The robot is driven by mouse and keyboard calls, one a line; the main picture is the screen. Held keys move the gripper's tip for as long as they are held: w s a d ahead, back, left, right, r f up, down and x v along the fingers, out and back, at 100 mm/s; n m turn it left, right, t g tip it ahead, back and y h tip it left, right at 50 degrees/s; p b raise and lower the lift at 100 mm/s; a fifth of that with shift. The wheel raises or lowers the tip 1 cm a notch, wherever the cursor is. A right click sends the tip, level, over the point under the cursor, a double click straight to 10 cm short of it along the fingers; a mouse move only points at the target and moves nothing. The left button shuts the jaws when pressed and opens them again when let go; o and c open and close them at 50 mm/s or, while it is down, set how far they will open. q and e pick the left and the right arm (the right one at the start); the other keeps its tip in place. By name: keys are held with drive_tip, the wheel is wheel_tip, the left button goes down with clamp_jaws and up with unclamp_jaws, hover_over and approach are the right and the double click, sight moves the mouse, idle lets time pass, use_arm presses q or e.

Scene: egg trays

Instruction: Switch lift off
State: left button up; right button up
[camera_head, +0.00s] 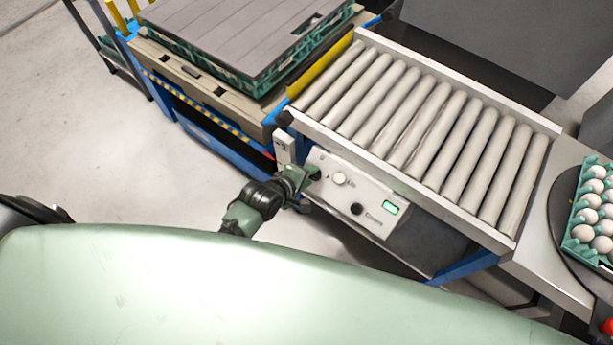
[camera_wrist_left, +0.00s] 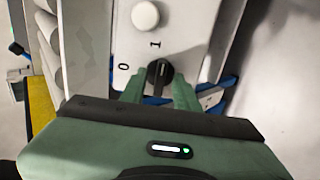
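The control panel (camera_head: 378,219) is a white plate on the side of the roller conveyor. My left gripper (camera_head: 303,179) is at its left end. In the left wrist view, a black rotary switch (camera_wrist_left: 160,74) sits between the two green fingertips of the left gripper (camera_wrist_left: 160,90). The switch has marks 0 to its left and 1 above it, and its pointer is roughly upward, towards the 1. The fingers are apart, close on both sides of the switch; whether they press on it cannot be told. The gripper hides this switch in the head view. My right gripper is not in view.
The panel also has a white button (camera_head: 340,179), a black knob (camera_head: 357,209) and a lit green display (camera_head: 391,208). Conveyor rollers (camera_head: 430,125) lie behind it. A blue-framed lift with a pallet load (camera_head: 235,40) stands at back left. Eggs in a green tray (camera_head: 582,232) are at right.

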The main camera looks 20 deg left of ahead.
use_arm(q)
clamp_jaws()
